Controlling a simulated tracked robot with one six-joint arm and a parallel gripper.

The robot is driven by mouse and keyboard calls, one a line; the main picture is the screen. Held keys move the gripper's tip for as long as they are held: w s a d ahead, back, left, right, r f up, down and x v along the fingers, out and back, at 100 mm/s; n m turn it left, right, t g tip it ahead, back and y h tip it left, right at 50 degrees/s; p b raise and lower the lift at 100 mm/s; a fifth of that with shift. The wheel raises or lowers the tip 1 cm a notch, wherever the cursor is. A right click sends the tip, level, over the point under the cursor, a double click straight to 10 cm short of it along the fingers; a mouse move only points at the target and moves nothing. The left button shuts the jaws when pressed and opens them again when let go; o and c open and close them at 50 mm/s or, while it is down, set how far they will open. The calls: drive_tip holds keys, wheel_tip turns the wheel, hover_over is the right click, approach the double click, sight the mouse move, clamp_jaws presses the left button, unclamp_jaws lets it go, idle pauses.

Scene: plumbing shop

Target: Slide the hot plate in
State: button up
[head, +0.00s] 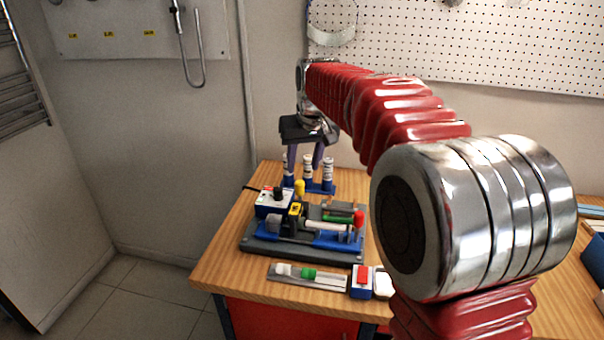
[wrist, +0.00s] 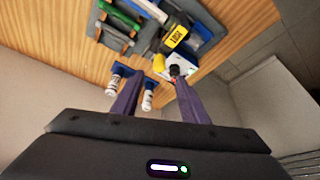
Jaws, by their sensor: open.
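A machine with a grey base (head: 262,243) and blue carriage parts stands on the wooden bench. A dark block with a yellow label (head: 295,210), apparently the hot plate, stands at its middle left; it also shows in the wrist view (wrist: 175,37). A green pipe (head: 338,219) and a white pipe (head: 322,226) lie to its right. My gripper (head: 305,168) is open and empty, pointing down behind the machine, apart from the block. In the wrist view its fingers (wrist: 158,88) are spread, one near the white box with a black knob (wrist: 186,68).
That white control box (head: 272,203) is at the machine's back left. Several white-and-blue bottles (head: 328,172) in a blue rack stand close below my gripper. A grey tray (head: 325,282) with small fittings and a red-topped box (head: 361,280) lie in front. A pegboard wall (head: 460,40) is behind.

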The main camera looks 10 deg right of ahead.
drive_tip(key=shift+v, duration=1.5)
drive_tip(key=s+f, duration=0.5)
drive_tip(key=f, duration=0.1)
drive_tip(key=s+d+f, duration=0.1)
drive_tip(key=s, duration=1.4)
drive_tip(key=s+f+t, duration=0.1)
drive_tip(key=s+f, duration=0.1)
drive_tip(key=s, duration=1.3)
drive_tip(key=shift+d+f+m, duration=0.2)
drive_tip(key=shift+d+m, duration=0.2)
drive_tip(key=shift+o, duration=0.5)
drive_tip(key=shift+s, duration=0.1)
drive_tip(key=shift+c, duration=0.6)
